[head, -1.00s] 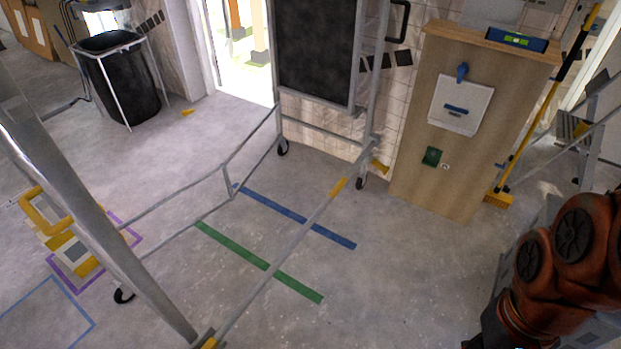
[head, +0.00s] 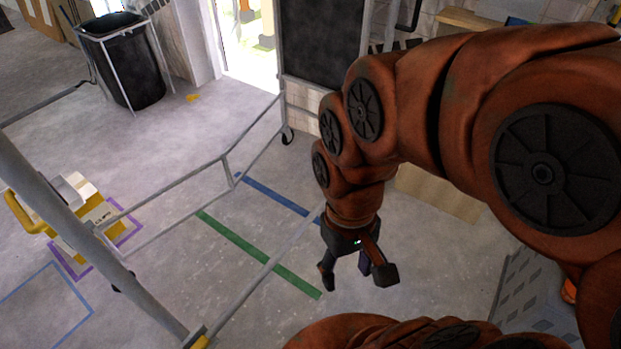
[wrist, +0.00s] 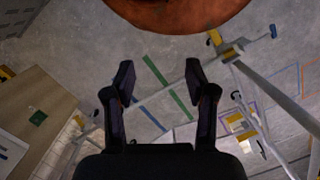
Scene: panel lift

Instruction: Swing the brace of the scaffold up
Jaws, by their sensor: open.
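The scaffold is a grey metal tube frame on wheels, with a thick slanted post (head: 100,240) at the left in the head view. A low grey bar (head: 250,282), which looks like the brace, runs from a yellow part at its near end toward the far end, where my arm hides it. My gripper (head: 356,275) is open and empty, pointing down right of this bar and apart from it. In the wrist view my open fingers (wrist: 160,76) point toward the floor; the frame's yellow fitting (wrist: 231,51) is beyond them at the upper right.
A black bin (head: 123,65) stands far left. A yellow and white object (head: 70,205) sits by the purple floor outline. Green tape (head: 250,250) and blue tape (head: 275,198) mark otherwise open floor inside the frame.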

